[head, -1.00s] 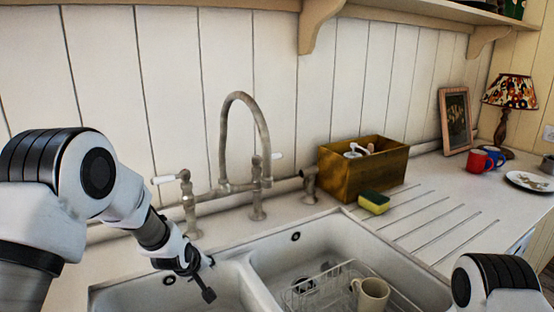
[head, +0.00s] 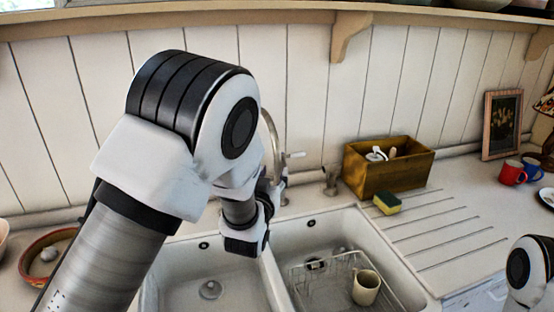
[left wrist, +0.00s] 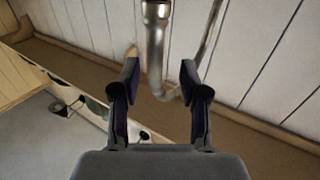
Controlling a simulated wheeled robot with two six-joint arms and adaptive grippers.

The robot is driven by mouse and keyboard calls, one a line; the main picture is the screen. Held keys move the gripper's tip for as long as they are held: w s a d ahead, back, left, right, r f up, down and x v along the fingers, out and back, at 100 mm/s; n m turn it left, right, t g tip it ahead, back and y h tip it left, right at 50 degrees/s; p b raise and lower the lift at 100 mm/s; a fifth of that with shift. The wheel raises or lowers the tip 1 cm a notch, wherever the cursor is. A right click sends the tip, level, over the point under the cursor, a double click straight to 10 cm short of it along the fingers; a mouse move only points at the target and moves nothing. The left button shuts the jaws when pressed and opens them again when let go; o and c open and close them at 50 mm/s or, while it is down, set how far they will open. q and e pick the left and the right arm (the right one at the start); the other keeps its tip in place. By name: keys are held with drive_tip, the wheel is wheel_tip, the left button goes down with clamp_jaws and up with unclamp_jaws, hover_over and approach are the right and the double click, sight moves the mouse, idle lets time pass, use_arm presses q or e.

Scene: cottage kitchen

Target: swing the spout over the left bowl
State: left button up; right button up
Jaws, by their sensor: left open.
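The tap's spout (head: 271,128) is a tall curved metal pipe behind the sink, mostly hidden by my left arm in the head view. In the left wrist view, the spout (left wrist: 157,40) runs down between the two fingers of my left gripper (left wrist: 159,68), which is open. Whether either finger touches the pipe I cannot tell. In the head view the gripper's fingers are largely hidden behind my wrist. The left bowl (head: 180,270) is empty, with its drain showing. The right bowl (head: 345,228) is beside it. My right gripper is out of view.
A wire rack (head: 310,285) with a cream mug (head: 366,288) is in the right bowl. A wooden box (head: 390,170) and a sponge (head: 387,204) stand right of the tap. A round dish (head: 37,268) is at the far left.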

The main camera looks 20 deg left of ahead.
sight(277, 169)
use_arm(q)
drive_tip(key=w, duration=0.1)
drive_tip(key=w+d+p, duration=0.1)
drive_tip(key=shift+w+r, duration=0.3)
drive_tip(key=shift+r, duration=0.05)
drive_tip(key=shift+w+a, duration=0.1)
drive_tip(key=shift+w, duration=0.25)
drive_tip(key=shift+w+a+f, duration=0.2)
drive_tip(key=shift+a+f, duration=0.1)
drive_tip(key=shift+a, duration=0.1)
drive_tip(key=c, duration=0.7)
drive_tip(key=shift+d, duration=0.2)
clamp_jaws()
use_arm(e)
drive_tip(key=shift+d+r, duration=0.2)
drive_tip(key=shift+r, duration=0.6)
use_arm(q)
drive_tip(key=shift+s+a, duration=0.1)
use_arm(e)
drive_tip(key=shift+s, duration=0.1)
